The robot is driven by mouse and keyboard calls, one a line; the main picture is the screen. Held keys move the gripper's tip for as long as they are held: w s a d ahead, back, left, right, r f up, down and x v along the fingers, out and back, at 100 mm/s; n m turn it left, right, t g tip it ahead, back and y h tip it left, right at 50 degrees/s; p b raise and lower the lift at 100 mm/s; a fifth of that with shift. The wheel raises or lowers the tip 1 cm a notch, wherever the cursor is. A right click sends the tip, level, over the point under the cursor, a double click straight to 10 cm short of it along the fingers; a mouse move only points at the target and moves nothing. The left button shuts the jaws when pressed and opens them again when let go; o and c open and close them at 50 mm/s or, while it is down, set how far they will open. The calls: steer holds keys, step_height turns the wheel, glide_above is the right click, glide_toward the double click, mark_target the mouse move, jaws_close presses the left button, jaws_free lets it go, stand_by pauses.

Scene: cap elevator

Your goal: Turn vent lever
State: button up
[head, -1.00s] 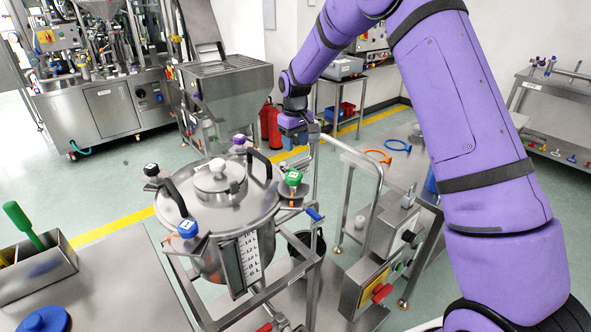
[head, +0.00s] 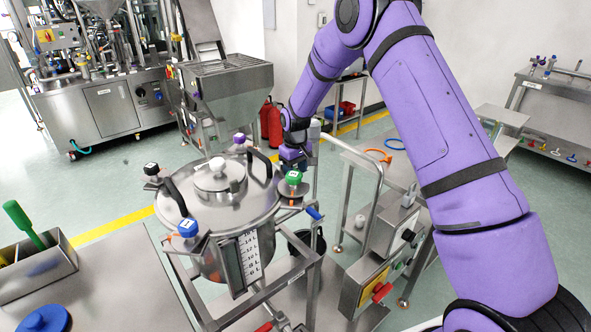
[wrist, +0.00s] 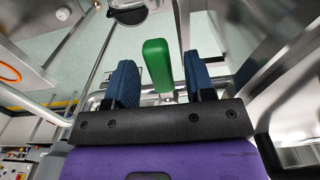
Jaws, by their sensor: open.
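A steel vessel (head: 255,213) with a round lid (head: 215,182) stands in a frame left of my arm. A green-topped knob or handle (head: 293,177) sits at the lid's right rim. My gripper (head: 293,160) is just above and behind it. In the wrist view my gripper (wrist: 160,62) is open, with a green handle (wrist: 156,65) between its two blue fingers and gaps showing on both sides. Which part is the vent lever I cannot tell for sure. The fingertips are hard to make out in the head view.
Blue (head: 188,228), black (head: 151,169) and purple (head: 239,138) knobs stand around the lid. A black lid handle (head: 261,163) is close to my gripper. A metal rail (head: 345,150) and a control box (head: 368,285) stand to the right.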

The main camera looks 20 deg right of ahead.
jaws_close()
steer(key=shift+d, duration=0.1)
steer(key=shift+w+d+n, duration=0.55)
steer(key=shift+w+n, duration=0.05)
steer(key=shift+n, duration=0.85)
steer(key=shift+w+d+n, duration=0.6)
steer(key=shift+n, duration=0.9)
steer(key=shift+w+d+n, duration=0.55)
steer(key=shift+w+n, duration=0.05)
steer(key=shift+n, duration=0.85)
jaws_free()
